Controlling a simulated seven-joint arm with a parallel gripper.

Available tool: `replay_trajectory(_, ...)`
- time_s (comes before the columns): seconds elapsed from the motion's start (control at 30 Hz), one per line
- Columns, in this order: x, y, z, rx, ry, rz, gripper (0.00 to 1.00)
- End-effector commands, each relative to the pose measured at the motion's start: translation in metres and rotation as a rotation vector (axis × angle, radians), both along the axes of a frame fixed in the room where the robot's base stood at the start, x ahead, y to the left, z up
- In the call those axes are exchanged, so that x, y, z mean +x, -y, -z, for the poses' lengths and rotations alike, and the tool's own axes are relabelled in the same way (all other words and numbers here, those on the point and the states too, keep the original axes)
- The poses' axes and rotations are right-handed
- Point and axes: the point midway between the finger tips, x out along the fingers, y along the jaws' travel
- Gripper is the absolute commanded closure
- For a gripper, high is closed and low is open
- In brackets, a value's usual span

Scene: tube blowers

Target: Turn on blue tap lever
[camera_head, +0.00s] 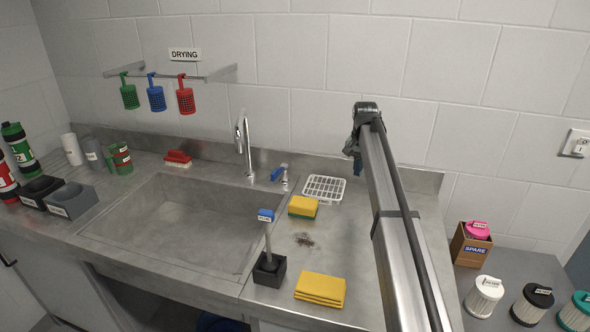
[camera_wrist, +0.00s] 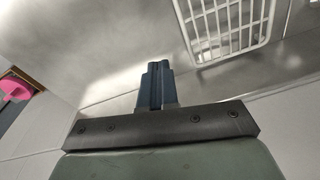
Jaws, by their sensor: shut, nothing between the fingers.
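The blue tap lever (camera_head: 279,172) sits on a small metal tap base at the right edge of the sink, beside the tall chrome spout (camera_head: 243,145). The lever points up and to the left. My gripper (camera_head: 356,168) hangs from the end of my arm, right of the lever and apart from it, near the white drying rack. In the wrist view its dark fingers (camera_wrist: 156,68) are together with nothing between them. The lever does not show in the wrist view.
A white rack (camera_head: 324,189) lies between lever and gripper; it also shows in the wrist view (camera_wrist: 225,25). The sink basin (camera_head: 180,215) is empty. Filters and a SPARE box (camera_head: 470,245) stand right.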

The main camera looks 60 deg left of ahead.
Motion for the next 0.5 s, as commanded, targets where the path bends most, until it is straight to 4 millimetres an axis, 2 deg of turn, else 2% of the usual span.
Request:
replay_trajectory(0.27, -0.062, -0.006, 0.004, 0.186, -0.216, -0.061, 1.00)
replay_trajectory(0.4, -0.098, -0.018, -0.007, 0.329, -0.360, -0.102, 1.00)
replay_trajectory(0.5, -0.118, -0.028, -0.020, 0.426, -0.448, -0.124, 1.00)
